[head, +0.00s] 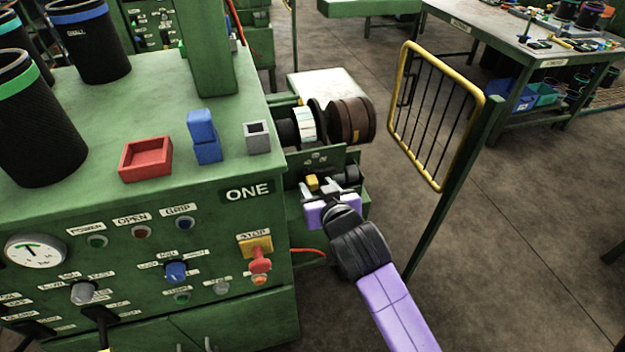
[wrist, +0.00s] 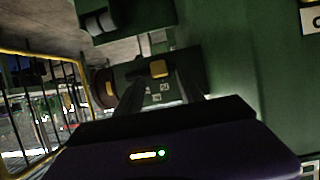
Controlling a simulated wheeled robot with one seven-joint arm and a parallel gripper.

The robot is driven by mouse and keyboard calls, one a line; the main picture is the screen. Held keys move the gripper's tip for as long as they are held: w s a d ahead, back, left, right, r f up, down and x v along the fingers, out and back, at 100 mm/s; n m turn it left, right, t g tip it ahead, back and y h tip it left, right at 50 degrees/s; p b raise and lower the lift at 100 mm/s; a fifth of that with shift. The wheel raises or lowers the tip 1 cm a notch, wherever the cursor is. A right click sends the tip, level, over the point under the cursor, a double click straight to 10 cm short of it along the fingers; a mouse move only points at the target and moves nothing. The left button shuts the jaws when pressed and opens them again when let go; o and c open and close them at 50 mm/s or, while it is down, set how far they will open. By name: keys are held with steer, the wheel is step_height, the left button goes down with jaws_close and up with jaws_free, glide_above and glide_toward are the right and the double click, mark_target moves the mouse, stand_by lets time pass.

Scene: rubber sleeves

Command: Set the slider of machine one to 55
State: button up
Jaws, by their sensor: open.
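Machine one (head: 225,120) is the green cabinet with the "ONE" sign (head: 249,192) in the head view. A small yellow block (head: 312,183), which looks like the slider's knob, sits low on the machine's right side. It also shows in the wrist view (wrist: 159,68). My gripper (head: 328,186) reaches in at that spot from the front right. In the wrist view my fingers (wrist: 158,88) are apart and empty, with the yellow block beyond them, seen between the tips. I cannot tell how far it is from them. The slider's scale cannot be read.
A yellow-framed gate (head: 436,115) stands open to the right of my arm. A roller with a brown drum (head: 351,120) is just above and behind my gripper. A red tray (head: 146,158) and blue blocks (head: 204,138) sit on the machine top.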

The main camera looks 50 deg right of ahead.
mark_target(313, 182)
steer(key=shift+x, duration=2.2)
steer(key=shift+c, duration=0.3)
jaws_close()
